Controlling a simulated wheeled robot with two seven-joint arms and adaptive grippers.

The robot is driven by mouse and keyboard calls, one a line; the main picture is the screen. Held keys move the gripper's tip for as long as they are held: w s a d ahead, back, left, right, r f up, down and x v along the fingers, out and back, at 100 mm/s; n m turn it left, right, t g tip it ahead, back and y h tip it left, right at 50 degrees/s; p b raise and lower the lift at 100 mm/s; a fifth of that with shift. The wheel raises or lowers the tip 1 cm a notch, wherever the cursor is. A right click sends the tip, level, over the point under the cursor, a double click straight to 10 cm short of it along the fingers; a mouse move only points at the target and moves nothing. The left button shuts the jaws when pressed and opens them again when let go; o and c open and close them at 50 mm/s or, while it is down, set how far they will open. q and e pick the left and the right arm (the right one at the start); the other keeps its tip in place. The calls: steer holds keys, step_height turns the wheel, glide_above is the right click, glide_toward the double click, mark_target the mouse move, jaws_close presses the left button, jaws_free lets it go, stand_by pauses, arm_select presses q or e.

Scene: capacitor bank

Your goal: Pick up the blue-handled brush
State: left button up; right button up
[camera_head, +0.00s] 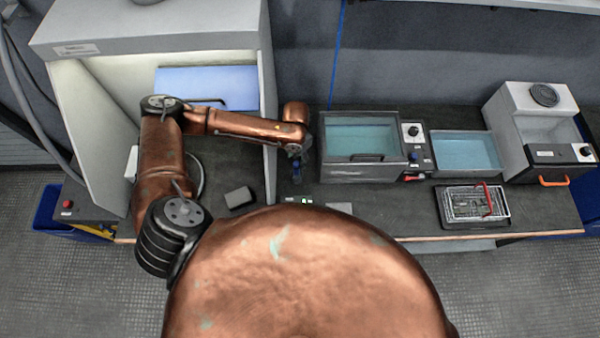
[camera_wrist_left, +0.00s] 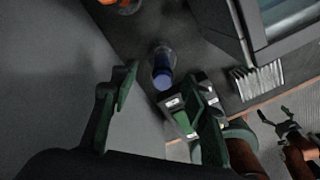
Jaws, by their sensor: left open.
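My left gripper (camera_head: 296,156) is over the bench, between the grey hood wall and the left water bath. In the left wrist view its two fingers (camera_wrist_left: 166,80) are apart. A blue, rounded piece (camera_wrist_left: 162,77) with a greyer part beyond it shows between and past the fingertips, with no finger visibly closed on it. It looks like the end of the brush's blue handle; no bristles show on it. In the head view a small blue patch (camera_head: 297,172) shows just below the gripper.
The left water bath (camera_head: 393,163) stands close to the right of the gripper. A labelled block (camera_wrist_left: 178,113) is near the right finger, and a pale ribbed piece (camera_wrist_left: 258,80) lies beyond. A wire basket (camera_head: 458,215) and a grey block (camera_head: 239,197) lie on the bench.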

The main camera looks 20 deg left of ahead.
mark_target(296, 163)
arm_select(q)
steer(key=f, duration=0.3)
steer(key=shift+s+d+f, duration=0.15)
steer(key=shift+s+f, duration=0.2)
steer(key=shift+s, duration=0.05)
steer(key=shift+f, duration=0.5)
steer(key=shift+c, duration=0.3)
steer(key=shift+r, duration=0.1)
jaws_close()
